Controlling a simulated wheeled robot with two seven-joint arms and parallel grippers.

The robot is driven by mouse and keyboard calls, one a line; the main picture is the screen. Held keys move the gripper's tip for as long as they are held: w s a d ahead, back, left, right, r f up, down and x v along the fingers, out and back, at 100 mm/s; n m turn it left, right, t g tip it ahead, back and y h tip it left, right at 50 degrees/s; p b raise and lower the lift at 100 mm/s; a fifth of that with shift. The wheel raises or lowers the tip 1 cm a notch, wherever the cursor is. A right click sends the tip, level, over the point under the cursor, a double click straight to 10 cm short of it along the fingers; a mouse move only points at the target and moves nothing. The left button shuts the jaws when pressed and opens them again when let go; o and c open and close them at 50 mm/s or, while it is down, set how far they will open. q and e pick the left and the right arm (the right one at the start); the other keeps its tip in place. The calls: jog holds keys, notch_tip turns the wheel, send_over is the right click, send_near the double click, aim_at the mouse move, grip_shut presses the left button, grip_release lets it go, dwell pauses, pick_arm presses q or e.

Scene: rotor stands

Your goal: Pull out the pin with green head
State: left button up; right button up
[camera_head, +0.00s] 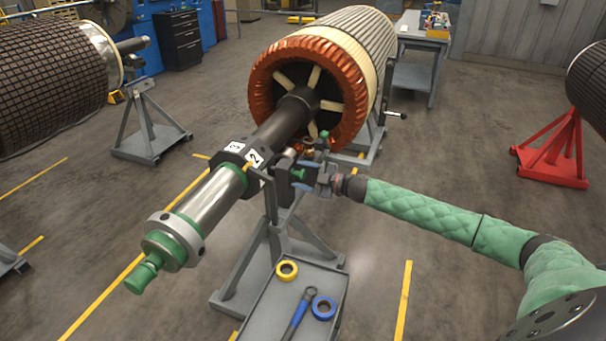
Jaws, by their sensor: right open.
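A rotor shaft (212,197) with green end parts lies on a grey stand (268,243). A dark clamp block (283,186) sits at the side of the shaft. A small green piece (297,174), which looks like the pin's green head, shows at this block. My right gripper (305,177) is at the block, close by the green piece, with its jaws open. At this size I cannot tell whether the fingers touch the green piece. The pin's shank is hidden. My left gripper is not in view.
A copper-wound rotor (350,95) fills the area behind the clamp. A red stand (553,152) is at right. Floor right of the tray is clear.

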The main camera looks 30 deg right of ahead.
aim_at(305, 176)
jog(key=shift+c, duration=0.5)
grip_shut()
jog(key=shift+s+d+f, duration=0.1)
jog(key=shift+s+d, duration=0.35)
jog(key=shift+b+v, duration=0.4)
jog(key=shift+v, duration=0.5)
jog(key=shift+s+d, duration=0.1)
jog(key=shift+s, duration=0.1)
jog(key=shift+o, duration=0.5)
grip_release()
jog(key=shift+d, duration=0.1)
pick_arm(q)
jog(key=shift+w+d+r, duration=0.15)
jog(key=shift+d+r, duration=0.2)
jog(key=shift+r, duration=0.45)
pick_arm(e)
jog(key=shift+s, duration=0.15)
